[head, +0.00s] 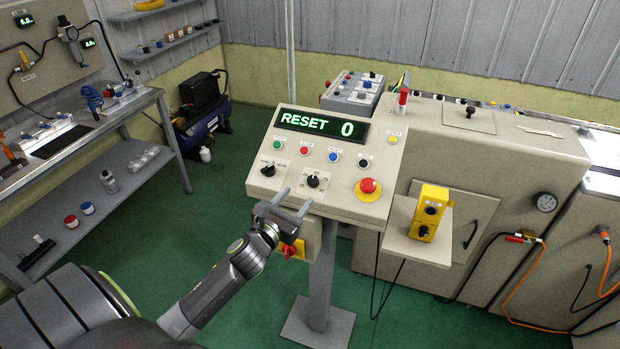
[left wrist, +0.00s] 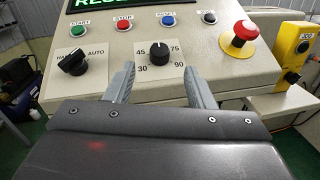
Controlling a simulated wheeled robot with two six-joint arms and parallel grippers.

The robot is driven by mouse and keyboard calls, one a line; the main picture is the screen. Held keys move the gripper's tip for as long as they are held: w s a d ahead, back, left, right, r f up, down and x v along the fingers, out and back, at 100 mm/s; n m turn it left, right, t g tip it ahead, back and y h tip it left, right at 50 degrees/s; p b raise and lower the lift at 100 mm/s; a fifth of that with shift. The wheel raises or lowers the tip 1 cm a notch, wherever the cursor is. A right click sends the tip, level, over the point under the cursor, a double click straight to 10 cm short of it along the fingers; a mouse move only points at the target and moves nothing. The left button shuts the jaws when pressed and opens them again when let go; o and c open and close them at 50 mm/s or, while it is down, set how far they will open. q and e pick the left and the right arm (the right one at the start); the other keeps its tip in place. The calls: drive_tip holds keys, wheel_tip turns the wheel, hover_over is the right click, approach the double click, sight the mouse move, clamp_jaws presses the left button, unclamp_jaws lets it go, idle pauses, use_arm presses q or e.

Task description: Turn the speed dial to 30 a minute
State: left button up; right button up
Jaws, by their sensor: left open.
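The speed dial (head: 313,181) is a black knob on the sloped beige control panel (head: 350,168). It also shows in the left wrist view (left wrist: 159,52), with 30, 45, 75 and 90 printed around it. Its pale mark appears to point straight up, between 45 and 75. My left gripper (head: 293,202) is open and empty, just below and in front of the dial. In the left wrist view its two fingers (left wrist: 159,68) stand on either side of the dial, apart from it. The display (head: 321,125) reads RESET 0. My right gripper is not in view.
The black mode selector (left wrist: 71,62) sits left of the dial. A red emergency-stop button (head: 368,186) sits to its right. Several coloured buttons (head: 334,156) line up above. A yellow jog box (head: 429,212) stands on a side shelf at the right.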

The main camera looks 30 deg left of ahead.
sight(312, 181)
use_arm(q)
drive_tip(key=w, duration=0.8)
drive_tip(key=shift+a+p, duration=0.3)
drive_tip(key=shift+a, duration=0.05)
drive_tip(key=shift+c, duration=0.2)
drive_tip(key=c, duration=0.9)
drive_tip(key=shift+f, duration=0.1)
